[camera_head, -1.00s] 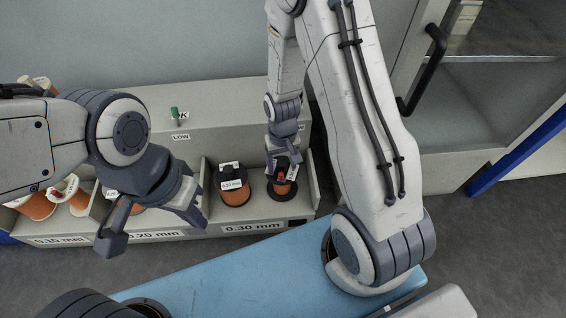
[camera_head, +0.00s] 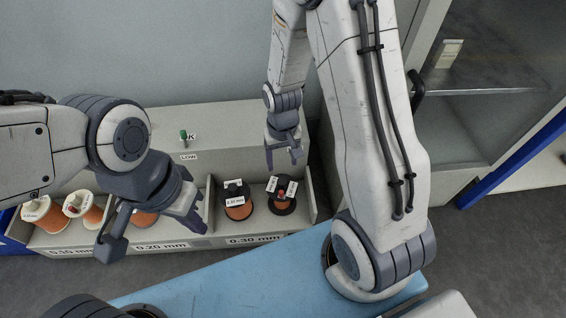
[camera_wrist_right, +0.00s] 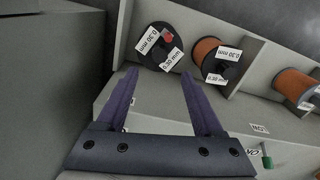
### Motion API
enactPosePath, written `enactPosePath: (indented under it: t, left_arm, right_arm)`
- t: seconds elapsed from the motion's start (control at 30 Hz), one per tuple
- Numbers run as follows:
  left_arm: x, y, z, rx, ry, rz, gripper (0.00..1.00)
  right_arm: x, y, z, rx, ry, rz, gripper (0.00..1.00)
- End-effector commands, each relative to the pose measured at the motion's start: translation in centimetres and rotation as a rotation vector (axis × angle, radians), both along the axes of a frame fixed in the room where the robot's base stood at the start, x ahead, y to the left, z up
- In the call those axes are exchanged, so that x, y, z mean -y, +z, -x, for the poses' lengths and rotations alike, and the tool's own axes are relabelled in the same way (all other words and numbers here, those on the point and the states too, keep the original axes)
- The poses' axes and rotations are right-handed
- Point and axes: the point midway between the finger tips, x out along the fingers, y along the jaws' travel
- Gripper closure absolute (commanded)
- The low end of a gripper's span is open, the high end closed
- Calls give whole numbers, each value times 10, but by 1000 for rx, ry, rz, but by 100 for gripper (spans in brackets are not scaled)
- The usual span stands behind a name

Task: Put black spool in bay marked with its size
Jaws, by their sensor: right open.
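A black spool with a red knob (camera_head: 283,196) sits in the right-hand bay, whose front label (camera_head: 252,239) reads 0.30 mm. In the right wrist view the spool (camera_wrist_right: 151,58) carries two white tags reading 0.30 mm. An orange-wound spool with dark flanges (camera_head: 238,205) stands beside it in the same bay. My right gripper (camera_head: 284,160) is open and empty, above and behind the black spool, apart from it. In the right wrist view its two fingers (camera_wrist_right: 160,78) point toward the spool. My left gripper (camera_head: 152,232) is open and empty in front of the 0.20 mm bay.
Other orange spools (camera_head: 45,214) stand in the left bays, partly hidden by my left arm. A ledge behind the bays bears a green-topped item (camera_head: 183,135) and a LOW label (camera_head: 189,157). A cabinet with a black handle (camera_head: 416,90) stands at right.

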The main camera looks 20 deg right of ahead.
Motion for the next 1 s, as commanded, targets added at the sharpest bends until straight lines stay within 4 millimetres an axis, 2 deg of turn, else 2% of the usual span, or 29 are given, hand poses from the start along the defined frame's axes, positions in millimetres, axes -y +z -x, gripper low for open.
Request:
enactPosePath:
  t: [0.13,0.27,0.37,0.43,0.5,0.6,0.7,0.8,1.0]
  left_arm:
    - [0,5,0,0,0,0,100]
    - [0,5,0,0,0,0,100]
    - [0,5,0,-1,0,-1,100]
    - [0,4,0,-1,0,-1,100]
    - [0,4,0,0,0,0,100]
    - [0,4,0,0,0,0,100]
    - [0,4,0,0,0,0,100]
    - [0,4,0,0,0,0,100]
    - [0,5,0,0,0,0,100]
  right_arm:
    - [-8,18,2,4,26,-2,31]
    - [-42,54,16,20,138,-9,31]
    - [-77,94,44,30,276,-21,31]
    - [-97,120,70,35,376,-34,31]
    - [-112,140,98,37,472,-45,31]
    - [-123,162,135,37,587,-63,31]
    - [-127,174,161,34,670,-75,31]
    - [-126,180,175,30,715,-81,31]
    - [-125,182,181,28,729,-83,31]
